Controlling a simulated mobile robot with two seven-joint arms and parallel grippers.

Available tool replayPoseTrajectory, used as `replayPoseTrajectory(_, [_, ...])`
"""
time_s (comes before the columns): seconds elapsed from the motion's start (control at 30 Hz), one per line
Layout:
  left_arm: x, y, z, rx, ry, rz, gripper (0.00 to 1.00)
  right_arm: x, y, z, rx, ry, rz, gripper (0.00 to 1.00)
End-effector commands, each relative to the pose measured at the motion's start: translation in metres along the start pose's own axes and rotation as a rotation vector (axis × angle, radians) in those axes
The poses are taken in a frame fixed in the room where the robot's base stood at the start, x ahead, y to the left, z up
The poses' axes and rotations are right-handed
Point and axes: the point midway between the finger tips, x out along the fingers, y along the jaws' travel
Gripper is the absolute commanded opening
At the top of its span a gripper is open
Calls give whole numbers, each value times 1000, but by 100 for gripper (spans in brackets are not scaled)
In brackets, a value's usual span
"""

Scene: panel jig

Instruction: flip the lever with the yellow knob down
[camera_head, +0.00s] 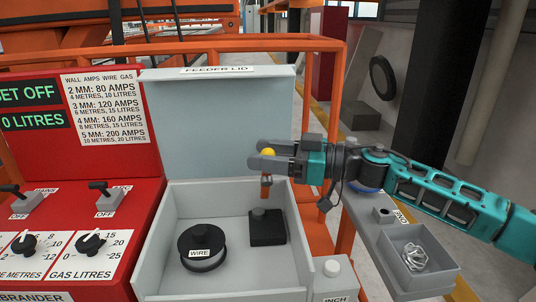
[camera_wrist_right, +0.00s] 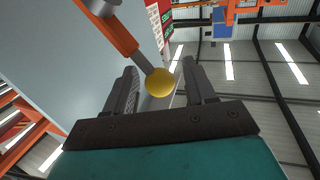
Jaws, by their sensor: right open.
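The lever's orange section (camera_head: 265,187) shows below the gripper, so the knob end is up. In the right wrist view the yellow knob (camera_wrist_right: 160,82) is between the two fingers of my right gripper (camera_wrist_right: 158,70), with a gap on each side. The grey rod and orange sleeve (camera_wrist_right: 118,35) run from it to the upper left. My right gripper is open. It hides part of the lever in the head view. My left gripper is not in view.
The feeder lid (camera_head: 210,115) stands open behind the grey box (camera_head: 168,235), which holds a wire spool (camera_head: 202,245) and a black block (camera_head: 267,228). A red panel (camera_head: 100,215) with switches and dials is at left. A grey tray (camera_head: 392,268) is at right.

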Motion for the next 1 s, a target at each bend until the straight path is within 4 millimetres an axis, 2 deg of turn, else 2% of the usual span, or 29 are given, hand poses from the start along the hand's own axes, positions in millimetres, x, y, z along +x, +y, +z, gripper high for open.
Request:
replayPoseTrajectory(0.2, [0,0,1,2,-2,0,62,0,0,0,0,0,1,55])
replayPoseTrajectory(0.77, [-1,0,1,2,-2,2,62,0,0,0,0,0,0,1])
replayPoseTrajectory(1.0, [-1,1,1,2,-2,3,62,0,0,0,0,-1,1,0])
